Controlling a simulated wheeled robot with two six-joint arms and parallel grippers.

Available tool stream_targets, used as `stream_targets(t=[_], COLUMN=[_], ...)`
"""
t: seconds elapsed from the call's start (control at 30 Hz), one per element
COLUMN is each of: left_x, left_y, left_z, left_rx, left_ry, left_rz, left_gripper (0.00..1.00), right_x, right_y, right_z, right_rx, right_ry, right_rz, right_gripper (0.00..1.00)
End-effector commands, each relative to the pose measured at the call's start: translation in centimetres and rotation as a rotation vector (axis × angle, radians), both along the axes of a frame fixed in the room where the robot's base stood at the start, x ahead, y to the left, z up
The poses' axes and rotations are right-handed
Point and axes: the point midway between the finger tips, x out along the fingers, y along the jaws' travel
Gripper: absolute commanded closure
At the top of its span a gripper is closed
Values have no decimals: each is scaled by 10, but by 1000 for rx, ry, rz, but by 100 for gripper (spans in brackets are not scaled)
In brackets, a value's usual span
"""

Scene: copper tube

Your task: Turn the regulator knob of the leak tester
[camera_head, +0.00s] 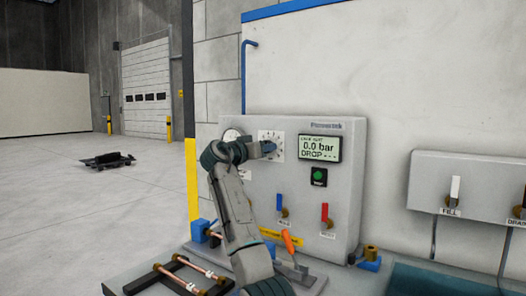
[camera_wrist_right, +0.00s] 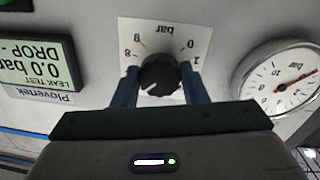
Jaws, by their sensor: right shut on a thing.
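The leak tester (camera_head: 345,205) is a light grey box on the bench against the wall. Its black regulator knob (camera_wrist_right: 158,72) sits on a white bar-scale plate (camera_wrist_right: 190,37), which also shows in the head view (camera_head: 277,134). My right gripper (camera_wrist_right: 160,80) has one blue-grey finger on each side of the knob and is shut on it; the wrist view is upside down. A white pointer mark shows on the knob. In the head view my right gripper (camera_head: 268,147) hides the knob. The screen (camera_head: 319,148) reads 0.0 bar and DROP. My left gripper is out of view.
A round gauge with a red needle (camera_wrist_right: 285,78) is beside the knob. Below are a green button (camera_head: 318,176), a blue-handled valve (camera_head: 280,203), a red-handled valve (camera_head: 325,212) and an orange-handled clamp (camera_head: 288,242). Copper tubes (camera_head: 182,282) lie on a black rack.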

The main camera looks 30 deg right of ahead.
Motion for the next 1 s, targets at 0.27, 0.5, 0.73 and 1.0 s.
stream_targets(t=[0.27,0.5,0.73,1.0], left_x=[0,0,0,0], left_y=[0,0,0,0], left_z=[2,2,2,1], left_rx=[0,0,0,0], left_ry=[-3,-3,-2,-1], left_rz=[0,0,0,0], left_gripper=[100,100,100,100], right_x=[1,1,1,-1], right_y=[1,1,0,4], right_z=[-5,-5,-3,-2], right_rx=[15,15,12,10], right_ry=[-15,-15,-17,-20], right_rz=[-2,-2,-1,0], right_gripper=[83,83,39,39])
